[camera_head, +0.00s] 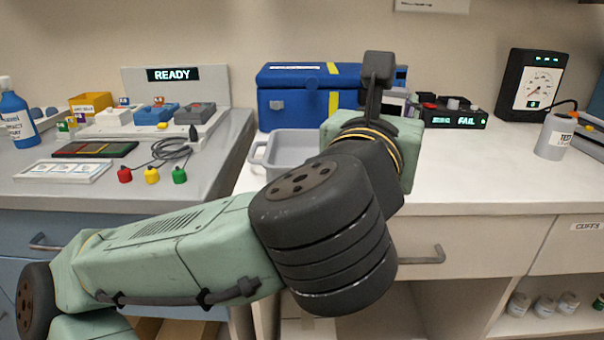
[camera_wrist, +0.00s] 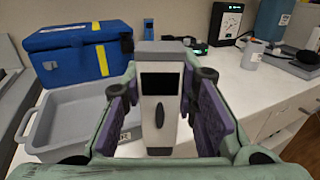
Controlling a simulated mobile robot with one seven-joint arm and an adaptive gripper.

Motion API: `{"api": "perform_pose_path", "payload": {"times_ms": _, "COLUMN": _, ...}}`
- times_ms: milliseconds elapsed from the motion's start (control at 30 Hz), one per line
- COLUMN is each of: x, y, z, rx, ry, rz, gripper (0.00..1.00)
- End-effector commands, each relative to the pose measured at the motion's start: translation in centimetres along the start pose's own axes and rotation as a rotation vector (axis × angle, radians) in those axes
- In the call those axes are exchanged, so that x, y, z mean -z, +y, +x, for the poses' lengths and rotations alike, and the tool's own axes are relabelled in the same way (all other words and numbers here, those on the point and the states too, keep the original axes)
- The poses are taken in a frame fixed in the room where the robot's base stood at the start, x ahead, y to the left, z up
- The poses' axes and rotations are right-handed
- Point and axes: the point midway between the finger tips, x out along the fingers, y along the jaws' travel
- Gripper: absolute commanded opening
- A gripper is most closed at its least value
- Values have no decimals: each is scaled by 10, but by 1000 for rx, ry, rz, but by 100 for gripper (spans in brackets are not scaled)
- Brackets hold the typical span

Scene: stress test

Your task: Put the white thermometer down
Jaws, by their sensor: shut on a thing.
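The white thermometer (camera_wrist: 160,60), with a dark screen and a dark oval button, stands upright between the purple pads of my gripper (camera_wrist: 163,88) in the wrist view. The fingers are shut on it, one on each side. The pads hide little of its front. In the head view my gripper (camera_head: 380,78) is above the white counter (camera_head: 470,172), in front of the blue case. The thermometer is mostly hidden there by the gripper. I cannot tell whether its bottom touches the counter.
A grey tray (camera_wrist: 42,128) lies left of the gripper, with a blue case (camera_wrist: 75,52) behind it. A device reading FAIL (camera_head: 455,118) and a dark gauge (camera_head: 530,80) stand at the back. A grey bottle (camera_head: 556,135) stands right. The counter's front right is clear.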

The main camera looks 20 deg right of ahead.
Motion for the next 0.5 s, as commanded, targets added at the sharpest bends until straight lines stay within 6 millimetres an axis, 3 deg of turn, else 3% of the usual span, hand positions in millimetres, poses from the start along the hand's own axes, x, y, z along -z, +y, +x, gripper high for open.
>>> {"api": "perform_pose_path", "payload": {"times_ms": 167, "x": -2, "y": 17, "z": 16, "rx": 2, "ry": 3, "rz": -8, "gripper": 0}}
{"api": "perform_pose_path", "payload": {"times_ms": 500, "x": 12, "y": 76, "z": 78, "rx": 0, "ry": 2, "rz": -8, "gripper": 0}}
